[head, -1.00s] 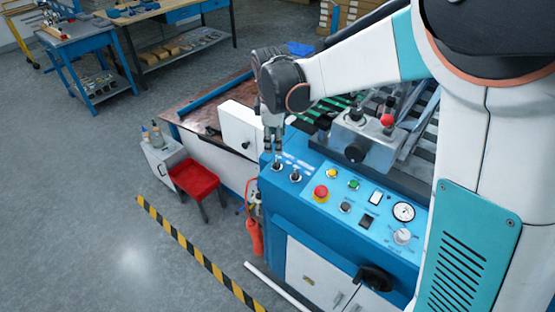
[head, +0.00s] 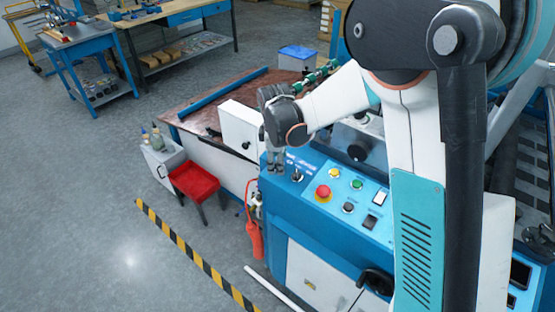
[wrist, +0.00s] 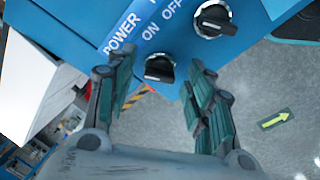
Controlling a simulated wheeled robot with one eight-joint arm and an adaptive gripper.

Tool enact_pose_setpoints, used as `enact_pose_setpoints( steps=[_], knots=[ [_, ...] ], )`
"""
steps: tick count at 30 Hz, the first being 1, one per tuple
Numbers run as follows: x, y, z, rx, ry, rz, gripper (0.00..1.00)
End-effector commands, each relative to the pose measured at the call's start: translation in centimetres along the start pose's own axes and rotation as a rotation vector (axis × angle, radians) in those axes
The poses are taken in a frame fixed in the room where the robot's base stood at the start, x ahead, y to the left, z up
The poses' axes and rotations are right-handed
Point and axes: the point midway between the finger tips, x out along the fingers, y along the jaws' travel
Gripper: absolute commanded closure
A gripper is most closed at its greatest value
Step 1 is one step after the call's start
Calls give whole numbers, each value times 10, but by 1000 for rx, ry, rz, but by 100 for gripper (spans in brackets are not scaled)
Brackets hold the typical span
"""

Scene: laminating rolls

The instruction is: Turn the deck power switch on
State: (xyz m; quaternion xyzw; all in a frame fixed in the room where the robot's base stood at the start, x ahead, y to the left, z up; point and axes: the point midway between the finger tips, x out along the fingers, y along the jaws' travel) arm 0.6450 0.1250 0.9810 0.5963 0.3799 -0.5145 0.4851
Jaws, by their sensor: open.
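The blue control panel (head: 330,208) shows in the head view with a dark rotary knob (head: 297,176) near its left corner. My gripper (head: 276,170) points down at that corner, left of this knob, and hides the panel spot beneath it. In the wrist view my gripper (wrist: 160,62) is open, with a green-padded finger on each side of a black knob (wrist: 160,69). The printed word POWER lies to the left of this knob, with ON and OFF above it. A second black knob (wrist: 213,19) is farther up and right. Whether the fingers touch the near knob cannot be told.
A red emergency button (head: 323,192), yellow and green buttons and a rocker switch (head: 370,222) sit right of the knobs. A white box (head: 240,128) stands close left of my gripper.

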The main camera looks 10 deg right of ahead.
Motion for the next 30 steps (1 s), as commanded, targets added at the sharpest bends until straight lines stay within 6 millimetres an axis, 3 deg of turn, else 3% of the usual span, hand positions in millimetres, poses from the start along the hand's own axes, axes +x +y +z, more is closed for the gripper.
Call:
enact_pose_setpoints(
  steps=[1,7,20,30],
  knots=[
    [0,0,0,0,0,0,52],
    [0,0,0,0,0,0,96],
    [0,0,0,54,0,6,96],
    [0,-2,0,296,1,34,96]
  ],
)
